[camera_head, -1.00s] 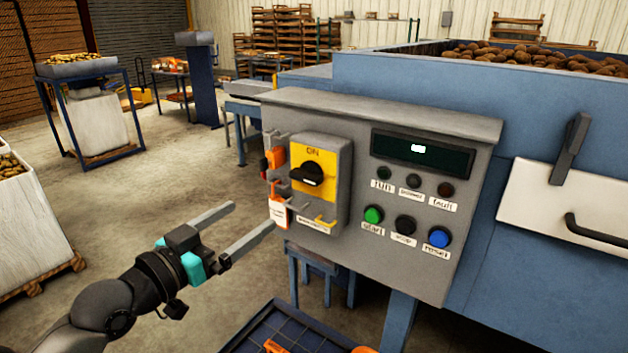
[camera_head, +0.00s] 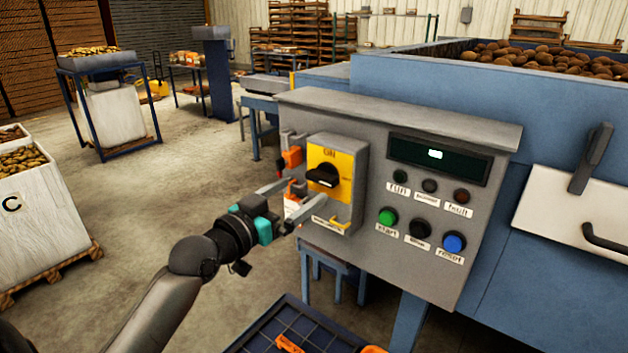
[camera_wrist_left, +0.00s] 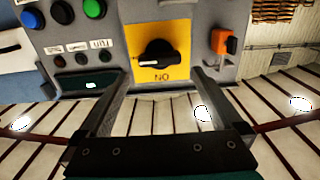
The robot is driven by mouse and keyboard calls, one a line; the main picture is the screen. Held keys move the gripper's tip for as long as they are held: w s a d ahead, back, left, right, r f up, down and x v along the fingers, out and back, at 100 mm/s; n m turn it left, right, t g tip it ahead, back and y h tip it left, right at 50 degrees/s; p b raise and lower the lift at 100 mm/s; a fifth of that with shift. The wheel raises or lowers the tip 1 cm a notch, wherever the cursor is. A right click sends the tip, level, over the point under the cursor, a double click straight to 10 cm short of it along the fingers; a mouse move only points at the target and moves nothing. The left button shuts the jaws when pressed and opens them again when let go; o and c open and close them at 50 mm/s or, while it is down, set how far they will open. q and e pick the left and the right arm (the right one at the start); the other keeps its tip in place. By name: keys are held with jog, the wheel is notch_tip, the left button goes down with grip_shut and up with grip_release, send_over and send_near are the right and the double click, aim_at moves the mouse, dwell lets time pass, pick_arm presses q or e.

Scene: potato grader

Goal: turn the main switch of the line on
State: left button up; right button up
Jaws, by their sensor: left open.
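The main switch is a black rotary knob (camera_head: 322,177) on a yellow plate (camera_head: 344,163) marked ON at its top, on the left of the grey control panel (camera_head: 370,255). The knob's handle lies roughly level, its pale mark pointing right in the head view. My left gripper (camera_head: 300,194) is open and empty, its fingers reaching toward the plate from the lower left. In the left wrist view, which is upside down, the knob (camera_wrist_left: 158,55) shows between and beyond the two fingertips (camera_wrist_left: 161,73). I cannot tell whether a finger touches the panel. My right gripper is out of view.
An orange padlock-like piece (camera_head: 291,157) hangs at the panel's left edge; a white tag beside it is partly hidden by my gripper. A green start button (camera_head: 388,217) and blue reset button (camera_head: 453,243) sit to the right. A blue tray (camera_head: 275,330) is below.

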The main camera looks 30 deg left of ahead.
aim_at(318, 180)
pick_arm(q)
jog(key=shift+w+d, duration=0.2)
jog(key=shift+w, duration=2.6)
jog(key=c, duration=1.1)
jog(key=shift+p, duration=0.3)
